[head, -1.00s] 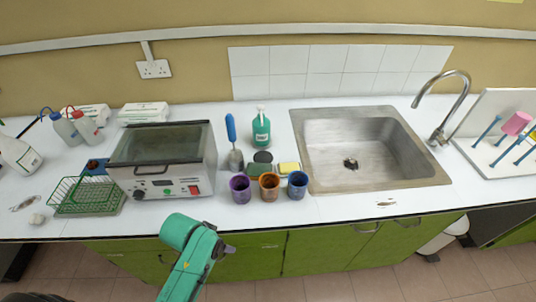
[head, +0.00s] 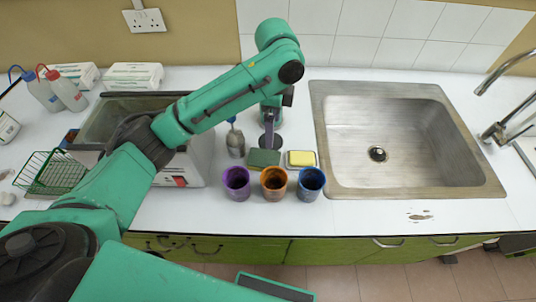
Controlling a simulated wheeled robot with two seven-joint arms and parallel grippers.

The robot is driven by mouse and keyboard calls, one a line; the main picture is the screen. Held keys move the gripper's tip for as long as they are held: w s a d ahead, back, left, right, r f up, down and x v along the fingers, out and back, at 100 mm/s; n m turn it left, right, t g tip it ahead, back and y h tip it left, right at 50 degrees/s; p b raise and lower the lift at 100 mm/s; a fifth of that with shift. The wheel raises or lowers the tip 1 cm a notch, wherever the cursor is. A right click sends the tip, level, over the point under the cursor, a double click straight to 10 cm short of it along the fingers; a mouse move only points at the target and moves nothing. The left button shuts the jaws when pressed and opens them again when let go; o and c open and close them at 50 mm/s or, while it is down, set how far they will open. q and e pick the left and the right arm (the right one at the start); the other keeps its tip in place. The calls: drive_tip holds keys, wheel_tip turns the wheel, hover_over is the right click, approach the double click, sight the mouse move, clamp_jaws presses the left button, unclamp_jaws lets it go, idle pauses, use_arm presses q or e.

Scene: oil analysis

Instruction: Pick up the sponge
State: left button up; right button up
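A yellow sponge (head: 301,158) lies flat on the white counter, just left of the sink. A dark green pad (head: 264,157) lies beside it on the left. My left arm reaches in from the left across the counter. Its gripper (head: 269,138) points down behind and over the green pad, to the left of the yellow sponge and apart from it. The fingers are small and partly hidden, so I cannot tell whether they are open or shut. My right gripper is not in view.
Purple (head: 236,183), orange (head: 273,182) and blue (head: 311,183) cups stand in a row in front of the sponge and pad. A grey-headed brush (head: 235,143) stands left of the gripper. The steel sink (head: 329,125) is to the right. A water bath (head: 195,160) is partly hidden behind my arm.

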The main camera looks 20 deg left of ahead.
use_arm(q)
drive_tip(key=p, duration=0.1)
hover_over(269, 158)
drive_tip(key=s, duration=0.1)
drive_tip(key=f, duration=0.5)
drive_tip(key=shift+d+f, duration=0.25)
drive_tip(key=shift+d, duration=0.1)
drive_tip(key=f, duration=0.2)
drive_tip(key=f+p, duration=0.1)
drive_tip(key=f, duration=0.1)
drive_tip(key=w+f+p, duration=0.1)
drive_tip(key=f, duration=0.2)
drive_tip(key=shift+a, duration=0.35)
drive_tip(key=shift+s+f, duration=0.1)
drive_tip(key=shift+f, duration=0.1)
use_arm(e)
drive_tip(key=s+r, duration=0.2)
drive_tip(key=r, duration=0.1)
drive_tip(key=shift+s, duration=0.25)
use_arm(q)
drive_tip(key=c, duration=1.1)
drive_tip(key=shift+c, duration=0.3)
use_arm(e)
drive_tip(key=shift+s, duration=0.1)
use_arm(q)
drive_tip(key=shift+r, duration=0.1)
